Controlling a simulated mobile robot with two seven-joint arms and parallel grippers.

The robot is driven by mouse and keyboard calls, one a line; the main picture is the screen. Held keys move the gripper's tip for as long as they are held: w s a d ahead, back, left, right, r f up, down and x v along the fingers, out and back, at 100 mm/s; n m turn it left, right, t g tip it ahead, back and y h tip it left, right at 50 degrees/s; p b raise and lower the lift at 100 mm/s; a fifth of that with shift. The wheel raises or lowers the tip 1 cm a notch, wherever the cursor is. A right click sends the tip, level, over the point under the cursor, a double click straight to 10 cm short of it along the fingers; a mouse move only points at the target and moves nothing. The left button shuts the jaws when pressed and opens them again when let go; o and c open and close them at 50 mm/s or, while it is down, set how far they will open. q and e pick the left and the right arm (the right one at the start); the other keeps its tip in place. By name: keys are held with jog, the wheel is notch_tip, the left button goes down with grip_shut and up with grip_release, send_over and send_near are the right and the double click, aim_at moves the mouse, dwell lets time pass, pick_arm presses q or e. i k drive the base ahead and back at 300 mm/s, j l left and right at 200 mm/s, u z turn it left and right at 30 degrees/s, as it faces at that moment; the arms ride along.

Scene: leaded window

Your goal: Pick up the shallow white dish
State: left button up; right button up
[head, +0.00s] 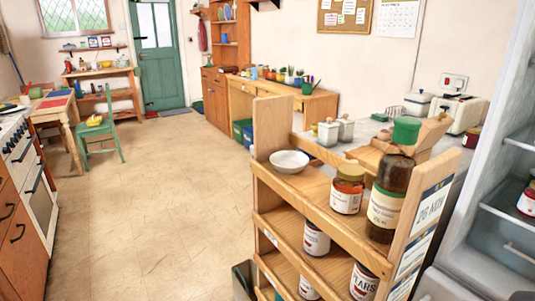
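The shallow white dish (289,161) sits on the top shelf of a wooden rack (312,199), at the shelf's far left end. It is upright and looks empty. Neither of my grippers shows in the head view.
The rack has raised end panels and a front rail (325,222); more jars (316,238) stand on the shelf below. An open fridge (495,215) is at the right. A counter with a toaster (456,113) lies behind. The floor (160,205) at left is clear.

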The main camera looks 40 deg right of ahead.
aim_at(286, 162)
jog(key=i, duration=2.35)
jog(key=i+z, duration=0.15)
jog(key=i, duration=0.35)
jog(key=i+j+z, duration=0.15)
jog(key=i, duration=0.3)
jog(key=z, duration=2.55)
